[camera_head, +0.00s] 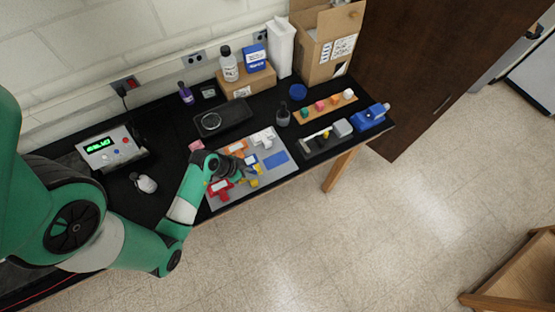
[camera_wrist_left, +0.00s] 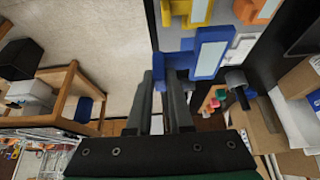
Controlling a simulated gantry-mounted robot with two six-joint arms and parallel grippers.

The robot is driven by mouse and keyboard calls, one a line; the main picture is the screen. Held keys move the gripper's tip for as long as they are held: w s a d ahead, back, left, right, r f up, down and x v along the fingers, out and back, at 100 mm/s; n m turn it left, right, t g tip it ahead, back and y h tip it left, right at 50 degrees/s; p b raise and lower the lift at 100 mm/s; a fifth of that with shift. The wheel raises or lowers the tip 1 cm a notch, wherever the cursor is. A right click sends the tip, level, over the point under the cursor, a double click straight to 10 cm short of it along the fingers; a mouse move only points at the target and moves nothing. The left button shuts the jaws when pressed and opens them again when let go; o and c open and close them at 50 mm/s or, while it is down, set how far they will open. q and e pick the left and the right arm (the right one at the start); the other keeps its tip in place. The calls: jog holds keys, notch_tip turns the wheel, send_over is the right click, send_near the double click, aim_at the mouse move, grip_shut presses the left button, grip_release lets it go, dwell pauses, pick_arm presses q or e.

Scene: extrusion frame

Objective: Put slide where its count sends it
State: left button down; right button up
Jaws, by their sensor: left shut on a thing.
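My left gripper (camera_head: 238,171) is low over the grey mat (camera_head: 287,169) on the black bench. In the left wrist view its dark fingers (camera_wrist_left: 166,76) are close together. They appear shut on the end of a blue piece with a pale flat face (camera_wrist_left: 208,58); I cannot tell whether it touches the mat. Red (camera_head: 219,187), orange (camera_head: 237,146) and white (camera_head: 263,138) pieces sit on the mat around the gripper. A counter box (camera_head: 104,148) shows green digits too small to read. My right gripper is out of view.
A black tray with a dial (camera_head: 222,118) lies behind the mat. A dark bottle (camera_head: 283,114), a wooden strip with coloured knobs (camera_head: 326,106) and a blue device (camera_head: 370,117) stand to the right. Cartons (camera_head: 325,50) stand behind. The bench's front edge is close to the mat.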

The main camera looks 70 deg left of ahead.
pick_arm(q)
jog(key=w+a+f+b, duration=0.1)
jog(key=w+f, duration=0.2)
jog(key=w, duration=0.1)
jog(key=w+a+f+b, duration=0.2)
jog(key=w+f, duration=0.1)
jog(key=w, duration=0.1)
jog(key=w+a+f+b, duration=0.2)
jog(key=w+f, duration=0.1)
jog(key=w, duration=0.1)
jog(key=shift+w+a+f, duration=0.25)
jog(key=shift+w, duration=0.1)
notch_tip(320, 180, down, 3)
jog(key=shift+w+a+f+b, duration=0.1)
jog(key=shift+w+b, duration=0.05)
jog(key=shift+b, duration=0.85)
jog(key=shift+f, duration=0.1)
jog(key=shift+f, duration=0.2)
jog(key=c, duration=0.8)
grip_release()
